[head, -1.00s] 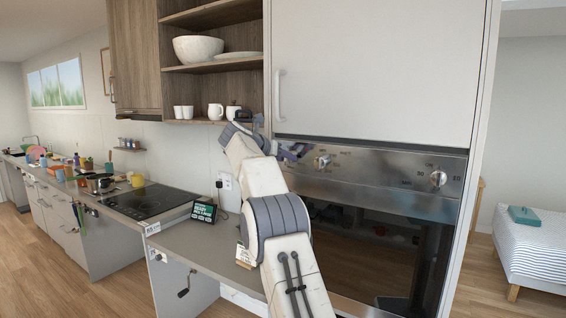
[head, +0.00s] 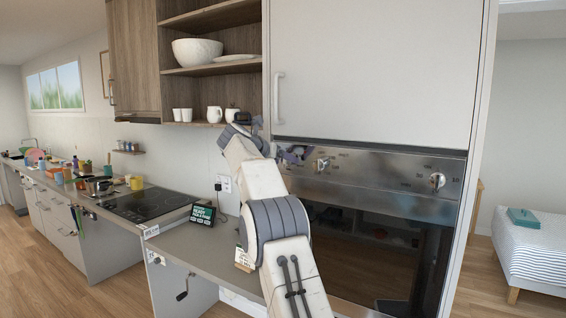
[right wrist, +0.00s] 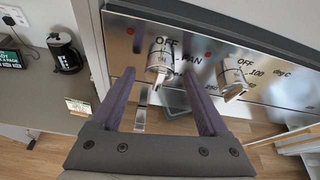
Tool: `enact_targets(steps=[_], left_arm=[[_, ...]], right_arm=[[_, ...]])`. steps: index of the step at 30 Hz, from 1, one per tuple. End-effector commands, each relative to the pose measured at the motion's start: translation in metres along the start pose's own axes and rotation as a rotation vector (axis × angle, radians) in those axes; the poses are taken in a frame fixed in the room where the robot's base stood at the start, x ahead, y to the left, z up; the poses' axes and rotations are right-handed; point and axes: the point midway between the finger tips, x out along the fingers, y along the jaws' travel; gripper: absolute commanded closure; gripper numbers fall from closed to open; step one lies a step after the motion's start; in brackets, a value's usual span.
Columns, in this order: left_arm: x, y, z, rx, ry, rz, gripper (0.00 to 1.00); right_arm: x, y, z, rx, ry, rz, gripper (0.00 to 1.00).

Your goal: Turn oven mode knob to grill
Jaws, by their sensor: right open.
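The oven mode knob (right wrist: 160,58), a metal knob with OFF above it and FAN to its right, is on the steel panel in the right wrist view. Where its pointer stands is not clear. My right gripper (right wrist: 160,75) is open, with one purple finger on each side of this knob in the picture. I cannot tell whether they touch it. In the head view my right gripper (head: 293,155) is at the panel's left end and seems to hide the mode knob. My left gripper is not in view.
A second knob (right wrist: 238,75), marked OFF and 100, sits close to the right; it seems to be the knob (head: 322,164) in the head view. A third knob (head: 438,181) is farther right. The oven door (head: 365,245) lies below. A black kettle (right wrist: 65,52) stands left.

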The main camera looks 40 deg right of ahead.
Motion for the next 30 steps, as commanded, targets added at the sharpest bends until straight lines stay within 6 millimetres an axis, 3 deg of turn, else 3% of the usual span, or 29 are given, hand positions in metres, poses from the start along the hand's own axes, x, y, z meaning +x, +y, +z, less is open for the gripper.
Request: enact_targets(steps=[15,21,30], left_arm=[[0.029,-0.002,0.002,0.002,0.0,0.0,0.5],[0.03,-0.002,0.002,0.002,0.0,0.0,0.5],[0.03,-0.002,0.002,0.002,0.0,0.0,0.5]], right_arm=[[-0.088,0.0,-0.002,0.001,0.0,0.002,0.23],[-0.101,-0.001,-0.001,0.0,0.001,-0.001,0.23],[-0.101,-0.001,-0.001,0.0,0.001,-0.001,0.23]])
